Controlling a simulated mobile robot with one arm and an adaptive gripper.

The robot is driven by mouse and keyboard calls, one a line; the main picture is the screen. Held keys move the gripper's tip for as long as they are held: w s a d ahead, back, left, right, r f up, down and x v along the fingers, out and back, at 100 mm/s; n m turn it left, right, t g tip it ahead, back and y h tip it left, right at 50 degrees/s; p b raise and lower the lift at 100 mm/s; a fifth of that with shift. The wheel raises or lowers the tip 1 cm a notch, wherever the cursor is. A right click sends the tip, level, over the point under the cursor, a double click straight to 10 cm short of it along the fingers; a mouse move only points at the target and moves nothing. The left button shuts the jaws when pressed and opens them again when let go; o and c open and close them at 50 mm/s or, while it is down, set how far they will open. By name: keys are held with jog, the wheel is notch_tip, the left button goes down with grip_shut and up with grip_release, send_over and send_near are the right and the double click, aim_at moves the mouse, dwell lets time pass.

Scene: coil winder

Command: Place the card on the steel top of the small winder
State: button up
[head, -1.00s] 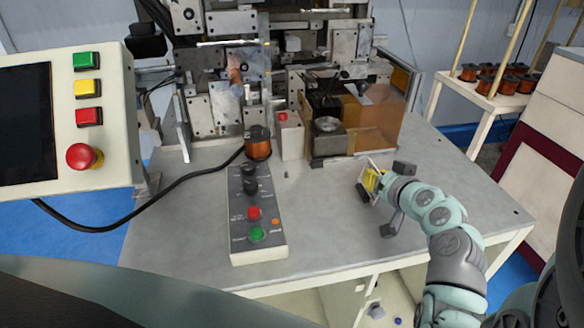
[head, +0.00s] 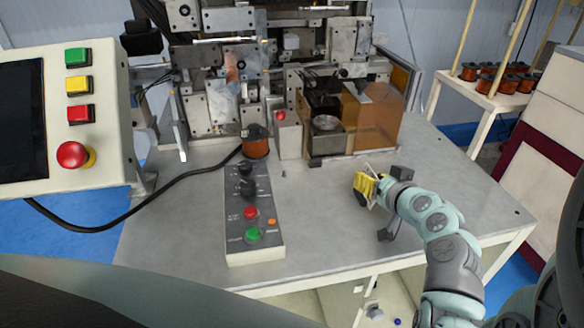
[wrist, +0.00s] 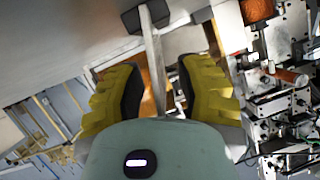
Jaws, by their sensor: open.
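The small winder (head: 325,142) stands at the back middle of the table in the head view. Its pale steel top (head: 326,123) shows as a small round surface on a dark box. My gripper (head: 366,187) is open, with yellow fingers, in front of and to the right of the winder, over or near the table. In the wrist view my gripper (wrist: 160,85) has its two fingers apart, with a thin pale strip (wrist: 154,60) between them. I cannot tell whether this strip is the card edge-on. No card shows clearly. A dark block (wrist: 152,18) is at the strip's upper end.
A control box (head: 254,215) with knobs and buttons lies left of my gripper. A copper coil (head: 256,143) stands behind it. An orange clear guard (head: 378,118) is right of the winder. The table's front middle (head: 325,215) is clear. A button panel (head: 75,115) stands at left.

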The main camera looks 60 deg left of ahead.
jog(key=shift+r, duration=0.15)
jog(key=b+v, duration=0.2)
jog(key=v, duration=0.8)
jog(key=shift+w, duration=0.15)
jog(key=shift+b+v, duration=0.45)
jog(key=shift+v, duration=0.6)
